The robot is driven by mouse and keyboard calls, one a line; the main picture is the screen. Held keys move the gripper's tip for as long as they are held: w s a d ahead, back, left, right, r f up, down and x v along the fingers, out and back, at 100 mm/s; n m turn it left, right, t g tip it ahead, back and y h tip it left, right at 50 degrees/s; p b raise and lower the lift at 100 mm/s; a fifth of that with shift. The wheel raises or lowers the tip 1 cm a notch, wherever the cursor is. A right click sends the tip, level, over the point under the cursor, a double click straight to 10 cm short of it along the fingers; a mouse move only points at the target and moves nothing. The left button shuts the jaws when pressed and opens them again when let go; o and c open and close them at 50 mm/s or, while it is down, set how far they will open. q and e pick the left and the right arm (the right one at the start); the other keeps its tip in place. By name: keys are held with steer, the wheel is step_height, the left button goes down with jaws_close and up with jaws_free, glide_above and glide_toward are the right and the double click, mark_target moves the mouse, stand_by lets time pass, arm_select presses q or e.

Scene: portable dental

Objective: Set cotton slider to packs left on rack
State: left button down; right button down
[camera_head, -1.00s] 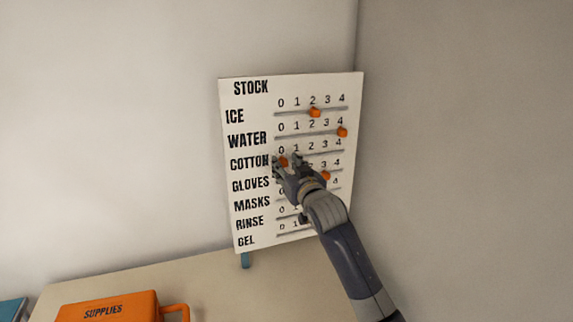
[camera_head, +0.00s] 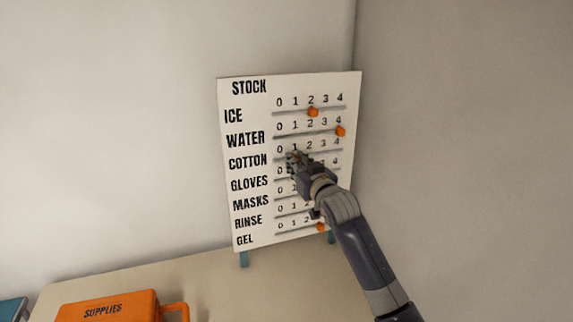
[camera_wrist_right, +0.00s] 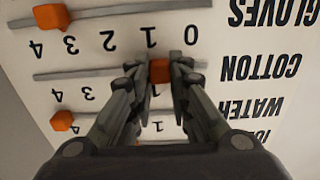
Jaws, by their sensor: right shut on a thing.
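The stock rack is a white board (camera_head: 245,100) with labelled rows, each with a grey track and numbers 0 to 4. My right gripper (camera_head: 294,158) is at the left part of the COTTON row, near the 1. In the right wrist view, which shows the board upside down, its two fingers (camera_wrist_right: 159,76) are shut around the orange cotton slider (camera_wrist_right: 160,71) on its track. The slider sits at about the 1. In the head view my gripper mostly hides it. My left gripper is not in view.
The ICE slider (camera_head: 313,112) is at 2 and the WATER slider (camera_head: 340,131) at 4. The GLOVES slider (camera_wrist_right: 51,16) shows close above in the wrist view. A lower slider (camera_head: 320,227) shows below my arm. An orange SUPPLIES box (camera_head: 110,305) stands on the table (camera_head: 215,285).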

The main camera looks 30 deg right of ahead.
steer(key=shift+s+d, duration=0.1)
steer(key=shift+d, duration=0.4)
steer(key=shift+a, duration=0.1)
steer(key=c, duration=1.5)
jaws_free()
steer(key=v, duration=1.2)
steer(key=shift+f, duration=0.1)
